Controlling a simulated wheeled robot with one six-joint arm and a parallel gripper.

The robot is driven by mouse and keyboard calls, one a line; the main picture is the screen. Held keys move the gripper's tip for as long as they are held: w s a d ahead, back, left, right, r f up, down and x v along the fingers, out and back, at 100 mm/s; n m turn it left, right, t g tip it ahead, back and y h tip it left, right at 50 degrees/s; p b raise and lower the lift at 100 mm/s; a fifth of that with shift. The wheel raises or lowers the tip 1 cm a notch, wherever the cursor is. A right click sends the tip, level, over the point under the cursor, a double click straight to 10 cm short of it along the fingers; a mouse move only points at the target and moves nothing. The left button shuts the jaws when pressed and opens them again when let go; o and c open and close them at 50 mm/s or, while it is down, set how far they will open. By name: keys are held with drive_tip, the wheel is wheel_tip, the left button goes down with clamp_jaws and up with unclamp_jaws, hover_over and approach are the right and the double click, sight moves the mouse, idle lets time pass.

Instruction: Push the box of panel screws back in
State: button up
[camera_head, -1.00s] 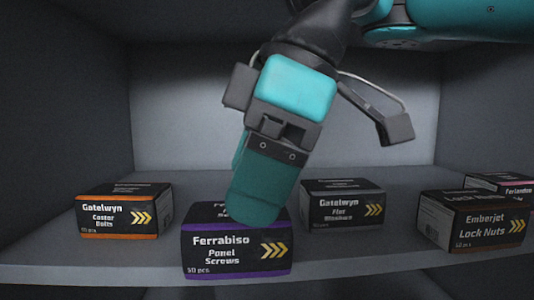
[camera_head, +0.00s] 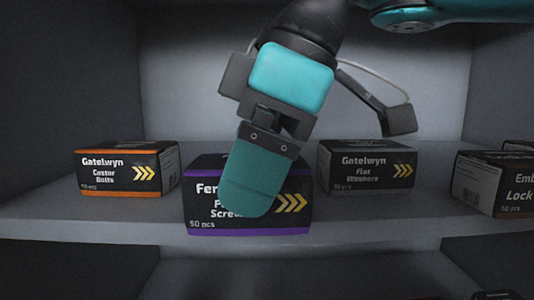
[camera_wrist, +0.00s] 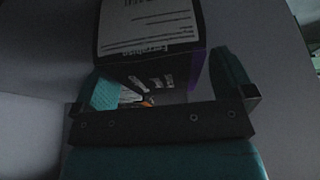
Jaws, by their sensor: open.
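The box of panel screws (camera_head: 290,190) is black with a purple lower edge and reads Ferrabiso. In the head view it stands at the front of the shelf, its front face at the shelf's edge, ahead of the neighbouring boxes. My gripper (camera_head: 236,205) hangs in front of it, tilted, its teal finger covering part of the label. In the wrist view the box (camera_wrist: 150,30) lies ahead of my gripper (camera_wrist: 170,85), whose two teal fingers are spread apart with the box between or just beyond them. I cannot tell whether they touch it.
A Gatelwyn castor bolts box (camera_head: 125,170) stands to the left, a flat washers box (camera_head: 365,168) to the right and farther back. An Emberjet lock nuts box (camera_head: 495,185) is at the far right. The shelf (camera_head: 100,220) has side walls and a back wall.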

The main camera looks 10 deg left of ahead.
drive_tip(key=shift+b+x, duration=0.5)
drive_tip(key=shift+x, duration=0.7)
